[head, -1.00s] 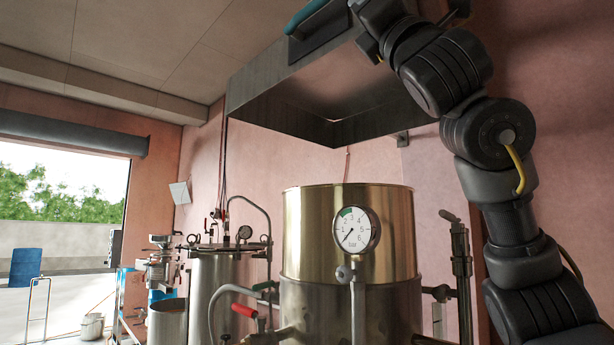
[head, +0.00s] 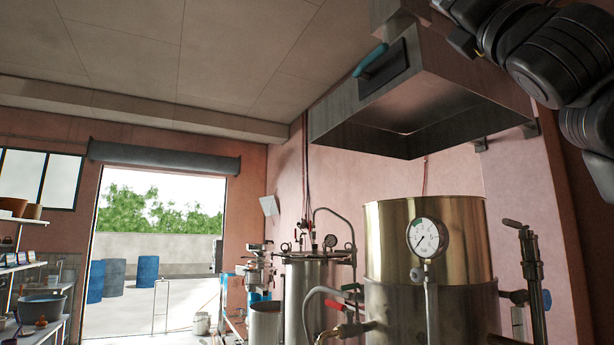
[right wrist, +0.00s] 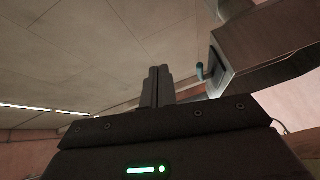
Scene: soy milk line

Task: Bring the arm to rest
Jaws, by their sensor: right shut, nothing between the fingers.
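My right arm shows at the upper right of the head view, raised beside the metal hood; its gripper is outside that view. In the right wrist view my right gripper (right wrist: 157,72) points up toward the ceiling. Its two fingers are together with nothing between them. The hood (right wrist: 265,60) with its teal handle (right wrist: 200,71) is to the right of the fingers and apart from them. My left arm and left gripper are not in view.
The hood (head: 425,95) hangs above a brass-topped steel vessel (head: 400,235) with a dial gauge (head: 426,237). A second steel vessel (head: 308,290) stands left of it. Shelves (head: 30,265) are at the far left. A wide doorway opens onto a yard with blue barrels (head: 148,270).

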